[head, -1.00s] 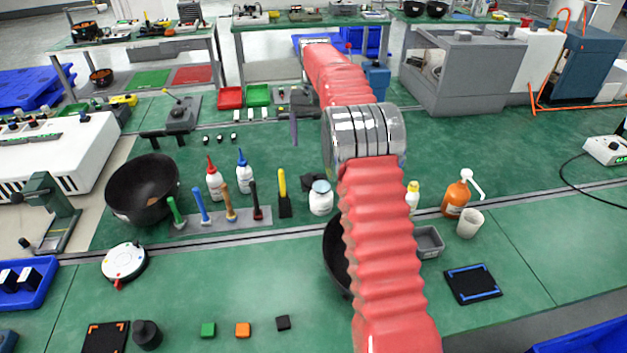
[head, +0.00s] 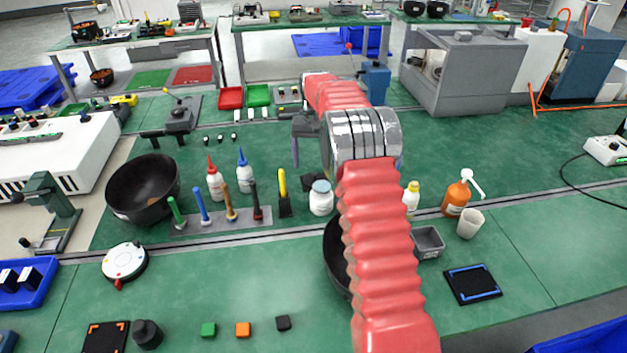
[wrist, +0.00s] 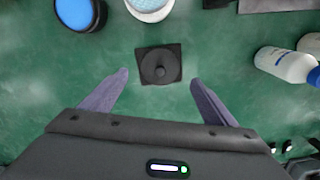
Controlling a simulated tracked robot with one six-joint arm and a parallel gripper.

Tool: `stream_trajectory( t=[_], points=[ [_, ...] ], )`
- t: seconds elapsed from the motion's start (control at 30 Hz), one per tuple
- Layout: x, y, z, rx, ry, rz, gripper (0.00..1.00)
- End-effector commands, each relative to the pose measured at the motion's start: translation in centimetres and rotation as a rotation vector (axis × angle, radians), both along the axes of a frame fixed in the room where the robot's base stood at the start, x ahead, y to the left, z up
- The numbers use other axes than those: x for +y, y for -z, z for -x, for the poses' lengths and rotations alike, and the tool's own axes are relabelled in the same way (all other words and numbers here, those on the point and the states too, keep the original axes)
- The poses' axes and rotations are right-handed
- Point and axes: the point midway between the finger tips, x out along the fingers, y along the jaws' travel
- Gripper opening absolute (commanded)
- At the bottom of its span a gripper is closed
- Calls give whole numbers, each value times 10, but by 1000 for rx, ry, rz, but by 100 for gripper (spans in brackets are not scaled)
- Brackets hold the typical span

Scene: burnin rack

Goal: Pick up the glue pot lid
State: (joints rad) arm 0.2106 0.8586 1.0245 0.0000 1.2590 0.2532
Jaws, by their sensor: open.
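The glue pot lid appears to be the dark square plate with a round knob in its middle (wrist: 159,64). It lies flat on the green bench, and part of it shows behind the white jar in the head view (head: 309,183). My gripper (wrist: 159,79) is open and empty. Its two purple-grey fingers are spread on either side of the lid's near edge in the wrist view, and no contact shows. In the head view one finger hangs above the bench behind the lid; the other is hidden by my arm.
A white jar (head: 321,198) stands close to the lid. A blue round top (wrist: 80,13) is at the upper left of the wrist view. White glue bottles (head: 245,171) and a yellow-handled tool (head: 283,190) stand to the left. A black bowl (head: 335,255) is partly behind my arm.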

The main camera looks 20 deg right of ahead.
Motion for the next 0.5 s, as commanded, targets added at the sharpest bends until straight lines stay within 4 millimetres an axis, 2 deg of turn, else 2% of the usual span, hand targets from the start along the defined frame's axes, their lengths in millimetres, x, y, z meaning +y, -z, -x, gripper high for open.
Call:
stream_trajectory(
  t=[0.37,0.5],
  points=[
    [0,3,0,0,1,0,81],
    [0,14,1,2,1,-1,81]
  ],
)
